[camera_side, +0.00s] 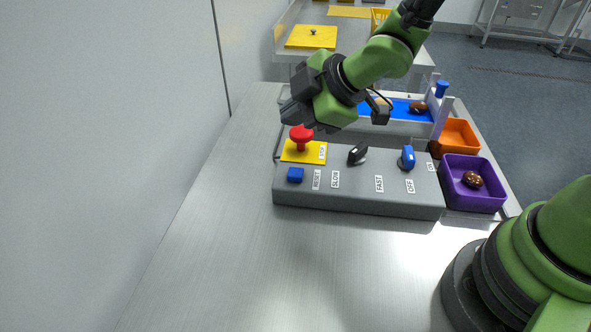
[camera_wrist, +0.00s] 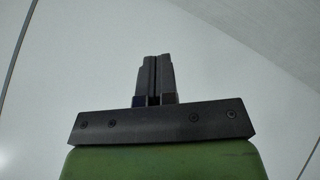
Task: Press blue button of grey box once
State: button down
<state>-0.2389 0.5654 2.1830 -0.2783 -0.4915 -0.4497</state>
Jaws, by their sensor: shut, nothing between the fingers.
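The grey box (camera_side: 360,203) sits on the metal table with its sloped top facing up. My gripper (camera_side: 286,116) is shut and empty. In the side view it appears above the box's left end, pointing left, higher in the picture than the blue button and apart from it. In the wrist view the shut fingers (camera_wrist: 153,78) show against a pale, plain background; the box and button are not seen there.
A red mushroom button (camera_side: 301,134) on a yellow plate stands just behind the blue button. A black knob (camera_side: 358,153) and a blue knob (camera_side: 407,157) are further right. A purple bin (camera_side: 473,198) and an orange bin (camera_side: 460,136) stand at right. The table front is clear.

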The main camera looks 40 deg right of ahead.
aim_at(295, 174)
jog(key=shift+f, duration=4.25)
jog(key=shift+f, duration=0.15)
jog(key=shift+f, duration=0.25)
jog(key=shift+f, duration=0.45)
jog(key=shift+r, duration=0.9)
jog(key=shift+r, duration=0.1)
jog(key=shift+r, duration=2.4)
